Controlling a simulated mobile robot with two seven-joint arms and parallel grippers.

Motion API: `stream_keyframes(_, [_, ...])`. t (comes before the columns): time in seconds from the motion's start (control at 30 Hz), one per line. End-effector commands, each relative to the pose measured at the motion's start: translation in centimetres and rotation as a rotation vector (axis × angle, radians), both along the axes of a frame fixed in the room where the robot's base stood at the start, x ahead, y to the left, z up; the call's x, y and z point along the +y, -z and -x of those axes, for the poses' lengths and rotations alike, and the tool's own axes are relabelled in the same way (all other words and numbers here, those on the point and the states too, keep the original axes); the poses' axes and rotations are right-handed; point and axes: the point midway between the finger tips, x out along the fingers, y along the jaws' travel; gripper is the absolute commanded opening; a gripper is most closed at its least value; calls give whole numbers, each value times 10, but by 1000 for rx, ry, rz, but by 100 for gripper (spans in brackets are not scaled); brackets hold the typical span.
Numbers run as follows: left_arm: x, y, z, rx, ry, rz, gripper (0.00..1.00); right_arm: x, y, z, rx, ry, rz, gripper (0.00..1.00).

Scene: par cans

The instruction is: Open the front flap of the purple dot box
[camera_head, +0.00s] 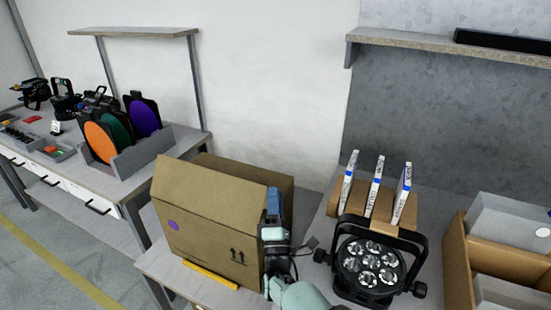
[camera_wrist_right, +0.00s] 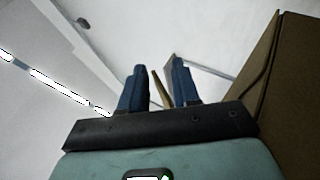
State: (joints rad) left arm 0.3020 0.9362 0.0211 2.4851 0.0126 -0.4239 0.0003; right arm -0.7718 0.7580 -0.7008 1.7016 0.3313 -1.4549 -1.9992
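The purple dot box (camera_head: 205,248) is a brown cardboard box on the table, with a purple dot and two up arrows on its front. Its front flap (camera_head: 210,188) stands up above the front face. My right gripper (camera_head: 274,205), with blue fingers, is at the flap's right end. In the right wrist view my right gripper (camera_wrist_right: 158,88) has its fingers apart, and a thin brown cardboard edge (camera_wrist_right: 160,92) shows between them. I cannot tell whether they touch it. A larger cardboard panel (camera_wrist_right: 292,95) shows at the right there. My left gripper is not in view.
A black par light (camera_head: 368,265) stands right of my right arm. Behind it, white-and-blue packets (camera_head: 375,185) stand in a cardboard holder. An open carton (camera_head: 458,265) is at the far right. A yellow strip (camera_head: 210,275) lies at the box's front base. Coloured filters (camera_head: 100,142) stand on the left bench.

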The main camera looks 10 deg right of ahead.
Motion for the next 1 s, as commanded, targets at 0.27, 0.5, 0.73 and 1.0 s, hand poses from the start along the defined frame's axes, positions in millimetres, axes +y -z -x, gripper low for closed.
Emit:
stream_keyframes(0.27, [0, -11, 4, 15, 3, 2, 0, -1, -77, 1, -10, -1, -4, 30])
stream_keyframes(0.5, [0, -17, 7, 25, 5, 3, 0, -1, -130, 1, -11, -1, -4, 30])
stream_keyframes(0.73, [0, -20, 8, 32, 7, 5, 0, 0, -154, 0, -5, 0, -1, 30])
stream_keyframes(1.0, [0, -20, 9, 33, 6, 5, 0, 0, -157, 0, -4, 0, 1, 30])
